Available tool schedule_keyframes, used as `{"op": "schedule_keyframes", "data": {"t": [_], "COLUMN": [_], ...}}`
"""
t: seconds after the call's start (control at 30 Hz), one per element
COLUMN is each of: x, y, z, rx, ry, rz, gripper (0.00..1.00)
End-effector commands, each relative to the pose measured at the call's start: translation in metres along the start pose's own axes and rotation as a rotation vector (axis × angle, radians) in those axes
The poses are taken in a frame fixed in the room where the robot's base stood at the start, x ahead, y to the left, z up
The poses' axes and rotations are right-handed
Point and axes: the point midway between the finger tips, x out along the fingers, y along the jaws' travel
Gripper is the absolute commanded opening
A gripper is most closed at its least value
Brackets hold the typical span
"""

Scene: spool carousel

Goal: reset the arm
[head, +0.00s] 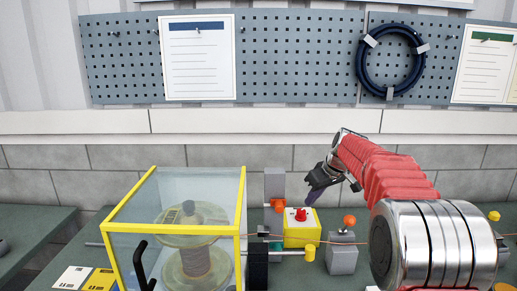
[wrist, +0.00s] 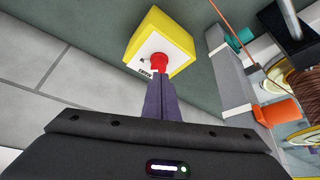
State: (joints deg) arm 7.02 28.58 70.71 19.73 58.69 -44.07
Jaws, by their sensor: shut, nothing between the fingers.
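My gripper (head: 315,190) is shut and empty above the bench, with its dark purple fingers pointing down and to the left in the head view. In the wrist view my gripper (wrist: 161,80) shows its two fingers pressed together. My arm in its red sleeve reaches in from the right in the head view. A yellow box with a red knob (head: 302,237) stands just below the fingertips. In the wrist view the yellow box (wrist: 180,28) lies beyond the fingertips, which overlap its red knob in the picture. I cannot tell whether they touch it.
A yellow-framed clear enclosure (head: 120,226) holds a spool (head: 195,262) left of the yellow box. A grey block with an orange knob (head: 342,254) stands to its right. A pegboard (head: 290,60) with a dark cable coil (head: 362,75) hangs behind.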

Motion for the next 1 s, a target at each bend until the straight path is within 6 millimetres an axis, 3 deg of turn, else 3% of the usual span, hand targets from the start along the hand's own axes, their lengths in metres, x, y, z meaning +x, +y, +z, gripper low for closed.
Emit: {"op": "schedule_keyframes", "data": {"t": [0.17, 0.37, 1.0], "x": [-0.004, -0.024, -0.109], "y": [-0.002, -0.017, -0.090], "z": [0.001, 0.009, 0.077], "rx": [0.003, 0.027, 0.158], "ry": [0.000, -0.005, -0.028], "rz": [0.002, 0.014, 0.081], "gripper": [0.00, 0.00, 0.00]}}
